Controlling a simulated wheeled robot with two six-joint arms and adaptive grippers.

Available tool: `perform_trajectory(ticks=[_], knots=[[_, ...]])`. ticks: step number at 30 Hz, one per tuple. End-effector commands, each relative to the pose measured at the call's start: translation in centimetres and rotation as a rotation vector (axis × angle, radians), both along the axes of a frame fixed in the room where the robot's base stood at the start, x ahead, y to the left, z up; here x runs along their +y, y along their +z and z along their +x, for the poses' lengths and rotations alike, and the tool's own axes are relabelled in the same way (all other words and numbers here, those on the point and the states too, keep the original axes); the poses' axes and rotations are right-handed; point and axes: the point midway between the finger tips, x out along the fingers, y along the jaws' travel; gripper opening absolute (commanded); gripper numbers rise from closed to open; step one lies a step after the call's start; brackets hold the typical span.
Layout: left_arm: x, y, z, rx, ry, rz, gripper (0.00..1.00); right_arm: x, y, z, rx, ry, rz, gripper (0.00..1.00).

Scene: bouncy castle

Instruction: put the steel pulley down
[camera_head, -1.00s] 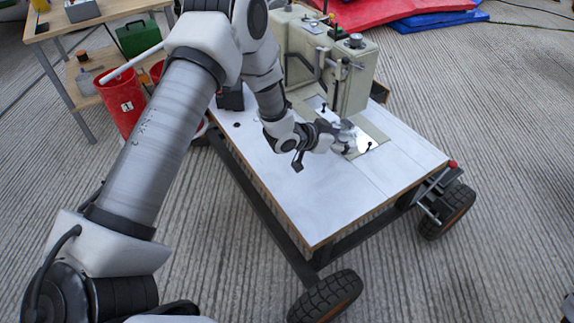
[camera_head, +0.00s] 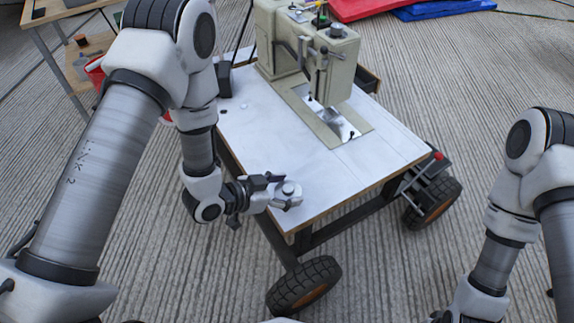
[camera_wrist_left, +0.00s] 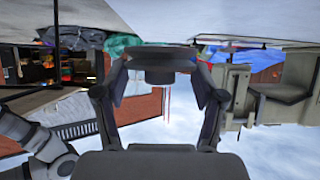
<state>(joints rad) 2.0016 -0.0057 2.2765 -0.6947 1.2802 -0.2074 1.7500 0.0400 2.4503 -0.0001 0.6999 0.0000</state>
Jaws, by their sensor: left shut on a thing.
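The steel pulley (camera_head: 290,190) is a small silvery round part in the head view. My left gripper (camera_head: 277,191) is shut on it, near the left front edge of the white-topped cart table (camera_head: 270,145). Whether the pulley touches the tabletop is unclear. In the left wrist view, the fingers (camera_wrist_left: 160,80) close in from both sides on the pulley (camera_wrist_left: 160,68), which shows dark. My right arm stands at the right of the head view, with its gripper out of the frame.
A beige sewing machine (camera_head: 335,60) stands on the far part of the table, with a metal plate (camera_head: 340,128) at its base. A small black box (camera_head: 223,80) sits at the back left. The table's front and right are bare. Ribbed ground surrounds the wheeled cart.

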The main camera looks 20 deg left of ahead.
Motion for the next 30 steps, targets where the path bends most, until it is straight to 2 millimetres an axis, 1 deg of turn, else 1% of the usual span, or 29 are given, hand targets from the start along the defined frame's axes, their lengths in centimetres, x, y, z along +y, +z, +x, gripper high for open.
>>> perform_trajectory(ticks=[1,3,6,9,13,15,18,25,28,29,30], knots=[[0.0,-0.5,1.8,-0.008,0.000,0.001,0.26,0.0,-0.8,0.0,0.000,0.000,0.000,0.00],[0.1,-0.7,4.1,-0.008,0.000,0.001,0.26,0.0,-1.4,0.0,0.000,0.000,0.000,0.00],[0.1,-1.0,6.9,-0.005,0.000,0.000,0.26,0.0,-2.0,0.0,0.000,0.000,0.000,0.00],[0.1,-1.0,8.5,-0.002,0.000,0.000,0.26,0.0,-2.3,0.0,0.000,0.000,0.000,0.00],[0.2,-1.1,10.1,-0.002,0.003,0.000,0.26,0.0,-2.6,0.0,0.000,0.000,0.000,0.00],[0.2,-3.1,9.9,0.005,0.002,0.000,0.26,0.0,-3.7,0.0,-0.001,0.000,0.000,0.00],[0.2,-4.6,9.9,0.003,0.001,0.000,0.26,0.0,-4.6,0.0,0.000,0.000,0.000,0.00],[0.1,-4.5,9.9,0.001,0.001,0.000,0.26,0.0,-4.3,0.0,-0.001,0.000,0.000,0.00],[0.1,-4.8,9.9,0.002,0.001,-0.001,0.26,0.0,-4.4,0.0,0.000,0.000,0.000,0.00],[0.1,-4.8,9.9,0.003,0.001,0.000,0.73,0.0,-4.4,0.0,0.000,0.000,0.000,0.00],[0.1,-4.7,9.9,0.002,0.001,-0.001,0.87,0.0,-4.3,0.0,0.000,0.000,0.000,0.00]])
